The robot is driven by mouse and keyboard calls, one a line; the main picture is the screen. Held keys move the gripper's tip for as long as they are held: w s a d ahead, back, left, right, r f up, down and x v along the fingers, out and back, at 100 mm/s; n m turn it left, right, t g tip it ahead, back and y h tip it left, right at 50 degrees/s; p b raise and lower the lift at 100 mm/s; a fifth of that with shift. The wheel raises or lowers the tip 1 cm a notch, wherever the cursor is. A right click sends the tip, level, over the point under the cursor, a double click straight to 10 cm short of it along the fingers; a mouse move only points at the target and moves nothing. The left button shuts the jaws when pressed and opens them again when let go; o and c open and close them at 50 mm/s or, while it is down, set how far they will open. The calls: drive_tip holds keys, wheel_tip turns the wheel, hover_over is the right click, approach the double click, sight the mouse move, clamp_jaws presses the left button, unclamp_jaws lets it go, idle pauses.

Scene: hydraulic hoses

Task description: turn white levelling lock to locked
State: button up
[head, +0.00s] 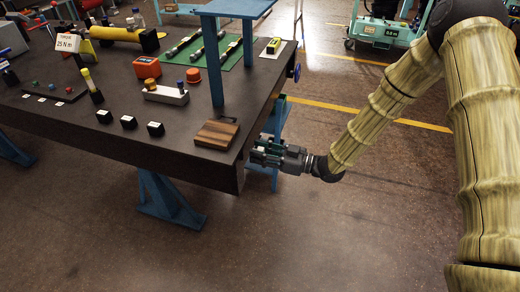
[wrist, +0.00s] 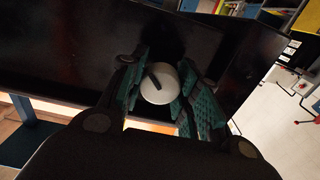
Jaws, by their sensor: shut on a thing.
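The white levelling lock is a round, pale knob (wrist: 158,96) in the wrist view, mounted on the dark side face of the table. A short black mark on its face runs from near the middle to the upper left. My gripper (wrist: 160,82) has its green-padded fingers on either side of the knob and is shut on it. In the head view my gripper (head: 262,154) is at the table's right side, just below the top's edge. The knob is hidden there behind the fingers.
The dark table (head: 75,140) stands on blue legs (head: 168,198). A wooden block (head: 216,134) lies on top near my gripper, beside a blue post (head: 213,62). A blue knob (head: 297,73) sits farther along the same side. The floor in front is clear.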

drive_tip(key=m+p, duration=0.1)
drive_tip(key=m, duration=0.3)
drive_tip(key=shift+w+r+m+p, duration=0.1)
drive_tip(key=shift+m+p, duration=0.2)
drive_tip(key=shift+p, duration=0.05)
drive_tip(key=shift+m+p, duration=0.65)
drive_tip(key=shift+m, duration=1.35)
drive_tip(key=o, duration=1.1)
drive_tip(key=shift+c, duration=0.2)
drive_tip(key=shift+d, duration=0.1)
drive_tip(key=v, duration=1.2)
